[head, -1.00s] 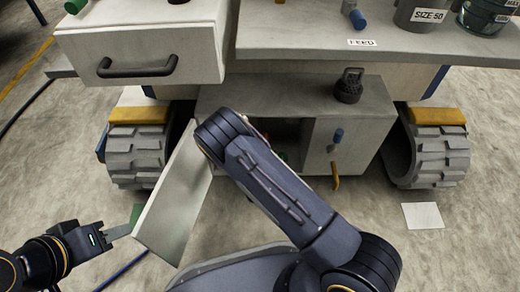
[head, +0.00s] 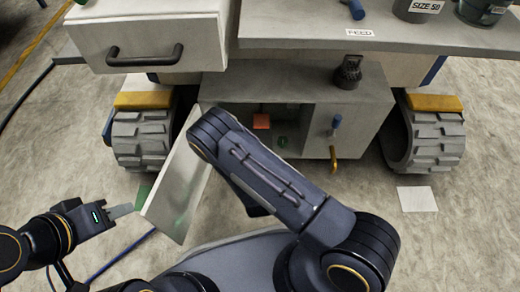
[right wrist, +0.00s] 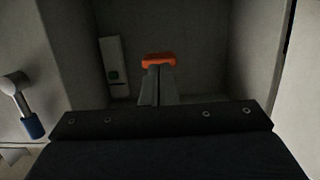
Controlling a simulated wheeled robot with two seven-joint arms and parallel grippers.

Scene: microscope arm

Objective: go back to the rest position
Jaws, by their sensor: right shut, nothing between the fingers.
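My left gripper (head: 121,211) is at the lower left of the head view, above the floor beside the white open door panel. It is seen edge-on, so its opening is unclear. My right arm crosses the middle of the head view in front of the low cabinet (head: 290,85); its gripper is hidden there. In the right wrist view my right gripper (right wrist: 158,84) is shut and empty, pointing into the grey cabinet interior. An orange thing (right wrist: 158,61) shows just beyond its tips. In the head view an orange block (head: 261,121) sits inside the cabinet.
The white door panel (head: 176,195) hangs open close to both arms. A drawer (head: 150,35) and a tabletop (head: 440,45) overhang the cabinet. A blue-ended handle (head: 336,122) and a yellow handle (head: 334,157) stick out of the cabinet front. Floor at the right is mostly clear.

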